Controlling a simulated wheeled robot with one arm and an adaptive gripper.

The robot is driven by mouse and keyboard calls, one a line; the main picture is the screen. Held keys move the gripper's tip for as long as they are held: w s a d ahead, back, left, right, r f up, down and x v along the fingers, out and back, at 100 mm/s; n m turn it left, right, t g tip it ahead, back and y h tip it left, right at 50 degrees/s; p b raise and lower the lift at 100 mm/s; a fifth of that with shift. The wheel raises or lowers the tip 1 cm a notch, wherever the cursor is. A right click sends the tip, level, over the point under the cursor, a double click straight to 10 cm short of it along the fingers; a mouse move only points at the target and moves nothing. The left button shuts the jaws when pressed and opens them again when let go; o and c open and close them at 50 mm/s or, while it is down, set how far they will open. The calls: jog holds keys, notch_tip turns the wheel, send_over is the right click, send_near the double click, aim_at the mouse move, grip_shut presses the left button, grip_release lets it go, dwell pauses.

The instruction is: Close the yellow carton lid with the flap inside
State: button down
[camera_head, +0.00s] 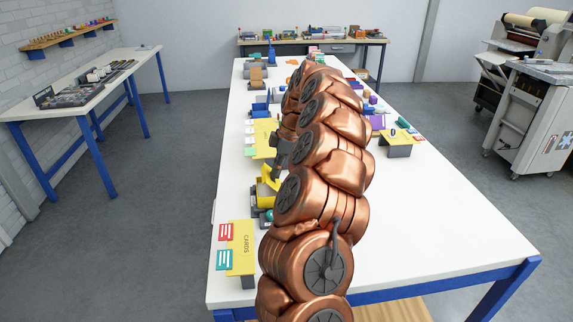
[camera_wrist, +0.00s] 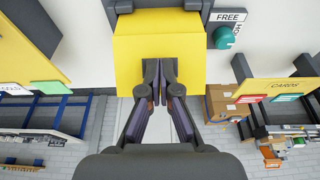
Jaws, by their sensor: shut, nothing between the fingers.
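The yellow carton (camera_head: 265,196) sits in a dark fixture near the table's left edge in the head view, with a yellow panel standing raised at its back. In the wrist view a yellow carton panel (camera_wrist: 158,50) fills the top middle, with a crease across its upper part. My gripper (camera_wrist: 160,68) is shut and empty, its fingertips over the lower part of this panel. I cannot tell whether they touch it. The head view shows the gripper just above the carton, partly behind my arm. The flap's position inside the carton is not clear.
A teal knob (camera_wrist: 222,38) beside a FREE label stands right of the carton in the wrist view. A yellow CARDS stand (camera_head: 241,250) is at the near left. Other fixtures line the table (camera_head: 430,235); its near right is clear.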

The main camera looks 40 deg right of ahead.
jog(key=shift+a+f, duration=0.1)
jog(key=shift+f, duration=0.05)
jog(key=shift+w+a+f+b, duration=0.35)
jog(key=shift+f+b, duration=0.1)
jog(key=shift+b, duration=0.1)
jog(key=shift+f, duration=0.15)
dwell(0.4)
jog(key=shift+w+a+f+b, duration=0.2)
jog(key=shift+a+f+b, duration=0.1)
jog(key=shift+f+b, duration=0.2)
jog(key=shift+f, duration=0.1)
dwell(0.5)
jog(key=shift+r, duration=0.25)
jog(key=shift+r, duration=0.8)
jog(key=shift+r, duration=0.1)
